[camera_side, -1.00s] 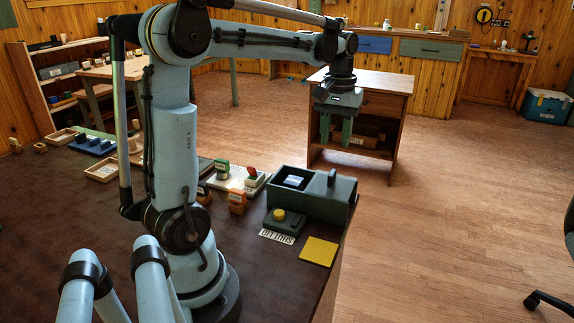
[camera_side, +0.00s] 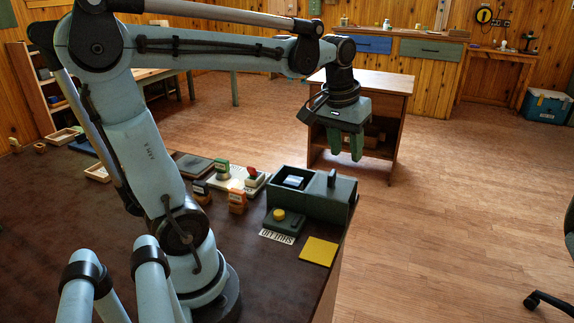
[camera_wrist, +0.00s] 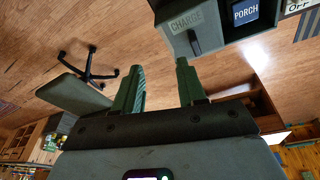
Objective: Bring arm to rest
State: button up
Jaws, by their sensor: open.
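My gripper (camera_side: 344,148) hangs in the air, fingers down, above and beyond the dark green box at the table's right edge. Its two green fingers are apart with nothing between them. In the wrist view my gripper (camera_wrist: 161,85) also shows an empty gap between the fingers, with floor behind. My arm reaches out from its base on the dark table (camera_side: 110,215), its elbow raised high at the left.
The dark green box (camera_side: 325,205) has a "CHARGE" label (camera_wrist: 186,22) and a "PORCH" piece (camera_wrist: 245,12) in the wrist view. A yellow-knobbed block (camera_side: 284,222), yellow square (camera_side: 319,251) and several stamp-like blocks stand nearby.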

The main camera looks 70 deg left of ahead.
jog(key=s+d+f+m+t, duration=0.4)
jog(key=s+d+f+m, duration=0.1)
jog(key=d, duration=0.4)
jog(key=shift+d+f+m+h, duration=0.2)
jog(key=shift+m+h, duration=0.1)
jog(key=shift+h, duration=0.1)
